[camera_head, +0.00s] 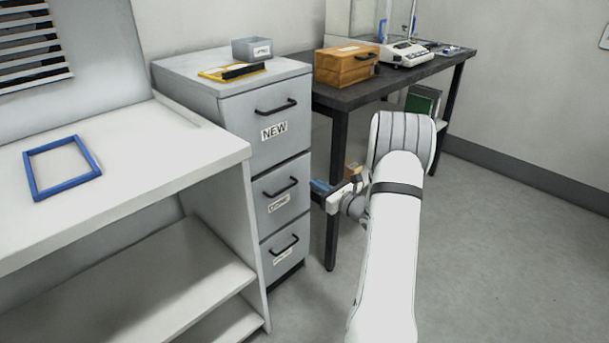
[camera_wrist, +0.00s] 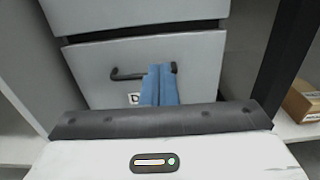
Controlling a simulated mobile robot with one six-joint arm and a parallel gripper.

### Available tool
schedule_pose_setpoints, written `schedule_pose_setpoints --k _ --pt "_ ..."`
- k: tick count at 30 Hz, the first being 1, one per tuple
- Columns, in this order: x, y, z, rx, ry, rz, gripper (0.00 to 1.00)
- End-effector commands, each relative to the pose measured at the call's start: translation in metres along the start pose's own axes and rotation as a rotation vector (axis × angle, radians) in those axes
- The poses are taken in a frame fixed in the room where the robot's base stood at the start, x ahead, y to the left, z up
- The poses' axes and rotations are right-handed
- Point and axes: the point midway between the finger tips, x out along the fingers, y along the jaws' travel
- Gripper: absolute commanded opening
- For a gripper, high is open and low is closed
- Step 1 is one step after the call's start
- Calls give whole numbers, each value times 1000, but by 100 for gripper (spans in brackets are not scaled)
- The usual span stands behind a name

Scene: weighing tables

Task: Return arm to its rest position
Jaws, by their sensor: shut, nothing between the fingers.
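My arm reaches forward from the lower right of the head view and bends down beside the grey filing cabinet (camera_head: 285,155). My gripper (camera_head: 320,187) is by the cabinet's right front, at about the height of the middle drawer. In the wrist view its blue fingers (camera_wrist: 160,85) are together with nothing between them. They point toward a drawer front (camera_wrist: 110,70) and overlap its dark handle (camera_wrist: 128,75) in the picture. I cannot tell whether they touch it. The fingers partly hide the drawer's label. All the drawers look shut.
A white shelf bench (camera_head: 180,140) with a blue frame (camera_head: 62,167) stands left. The cabinet top holds a grey bin (camera_head: 251,48) and a yellow item (camera_head: 215,73). A dark table (camera_head: 350,97) behind bears an orange box (camera_head: 345,66) and a scale (camera_head: 405,54). Floor at right is clear.

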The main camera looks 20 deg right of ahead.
Motion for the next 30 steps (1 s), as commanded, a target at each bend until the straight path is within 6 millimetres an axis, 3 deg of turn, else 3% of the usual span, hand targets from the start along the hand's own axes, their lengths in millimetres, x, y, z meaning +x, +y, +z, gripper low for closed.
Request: schedule_pose_setpoints --k 6,11,14,17,22,27,30 --pt "-20 0 0 1 1 0 0" --pt "-21 1 0 -1 1 4 0" --pt "-16 13 15 -26 11 43 0" --pt "-8 48 48 -93 43 151 0" --pt "-5 150 128 -319 136 469 0" --pt "-35 246 191 -617 227 803 0" --pt "-63 290 221 -810 270 988 0"
